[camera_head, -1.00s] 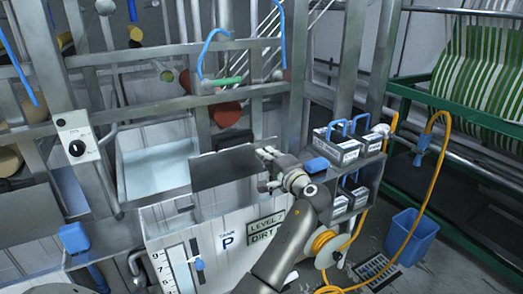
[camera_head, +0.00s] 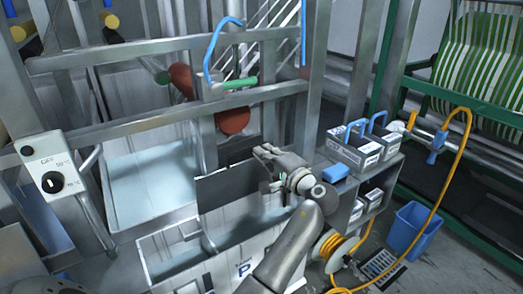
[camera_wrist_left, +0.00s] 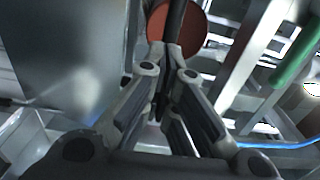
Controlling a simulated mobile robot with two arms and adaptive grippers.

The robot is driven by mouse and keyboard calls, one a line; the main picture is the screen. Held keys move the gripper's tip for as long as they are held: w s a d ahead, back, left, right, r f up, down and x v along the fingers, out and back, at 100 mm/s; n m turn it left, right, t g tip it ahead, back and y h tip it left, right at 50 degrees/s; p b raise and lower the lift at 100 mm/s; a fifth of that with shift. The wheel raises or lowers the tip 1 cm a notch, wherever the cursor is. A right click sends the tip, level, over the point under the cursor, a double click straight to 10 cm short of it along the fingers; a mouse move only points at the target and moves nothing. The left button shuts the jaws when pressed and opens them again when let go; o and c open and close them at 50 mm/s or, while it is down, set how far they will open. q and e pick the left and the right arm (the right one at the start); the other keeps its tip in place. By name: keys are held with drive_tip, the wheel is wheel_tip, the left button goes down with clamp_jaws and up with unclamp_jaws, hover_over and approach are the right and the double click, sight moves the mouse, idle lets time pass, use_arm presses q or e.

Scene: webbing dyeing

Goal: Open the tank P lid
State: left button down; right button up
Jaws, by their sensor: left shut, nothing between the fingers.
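Tank P (camera_head: 240,267) is a pale box with a letter P on its front, low in the head view; its top is open at the front. A dark grey lid panel (camera_head: 222,187) stands steeply raised at the back of this opening. My left gripper (camera_head: 262,168) is at the lid's right edge, fingers shut and empty; whether it touches the lid is unclear. In the left wrist view its fingers (camera_wrist_left: 173,60) are together, with a large grey panel to the left that I cannot identify surely. My right gripper is not in view.
Metal frame bars (camera_head: 165,123) cross behind the tank, with a red disc (camera_head: 232,119) near. A shelf with blue-handled boxes (camera_head: 353,150) stands right of my gripper. A yellow hose (camera_head: 452,195) and blue bucket (camera_head: 410,229) are at the right.

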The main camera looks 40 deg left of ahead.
use_arm(q)
drive_tip(key=shift+d+r, duration=0.1)
drive_tip(key=shift+d, duration=0.05)
drive_tip(key=b+x, duration=0.1)
drive_tip(key=x, duration=0.2)
drive_tip(key=r+b+x, duration=0.1)
drive_tip(key=x, duration=0.5)
drive_tip(key=shift+r+b, duration=0.2)
drive_tip(key=shift+b, duration=0.2)
drive_tip(key=shift+r, duration=0.15)
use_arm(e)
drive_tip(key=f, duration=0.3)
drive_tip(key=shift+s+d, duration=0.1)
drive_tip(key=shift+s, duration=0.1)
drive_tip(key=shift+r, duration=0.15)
